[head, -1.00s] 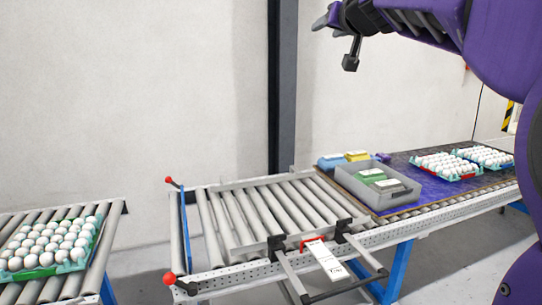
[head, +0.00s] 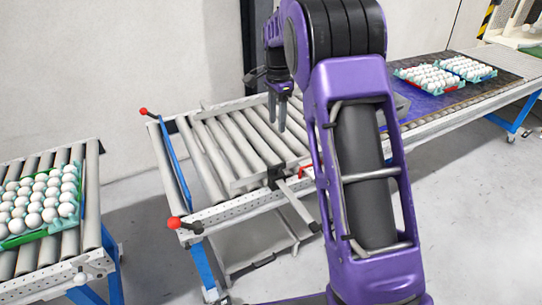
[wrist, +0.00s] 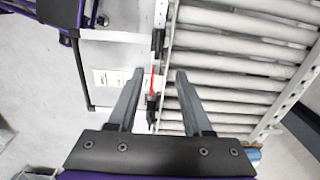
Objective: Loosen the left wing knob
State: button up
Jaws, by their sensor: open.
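A dark clamp-like fitting (head: 274,176), which looks like the left wing knob, sits on the near rail of the roller conveyor (head: 200,214). In the wrist view the dark fitting (wrist: 152,108) lies between my two fingers, beside a red handle (wrist: 151,84); its wings are too small to make out. My gripper (head: 282,126) is open and points down over the rollers. In the wrist view my gripper (wrist: 159,74) holds nothing, and I cannot tell its height above the fitting. Another dark fitting (wrist: 158,42) sits farther along the rail. My arm hides the right part of the rail in the head view.
Red-ball levers (head: 174,223) mark the conveyor's left end. Left, across a gap, eggs lie in a tray (head: 20,239) on another conveyor. More egg trays (head: 428,93) stand on the blue surface at right.

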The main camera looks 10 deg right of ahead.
aim_at(277, 165)
notch_tip(277, 165, down, 18)
jog(key=shift+s+d+r+b, duration=0.1)
jog(key=shift+r+b, duration=0.05)
jog(key=shift+b, duration=0.15)
grip_shut()
dwell(0.4)
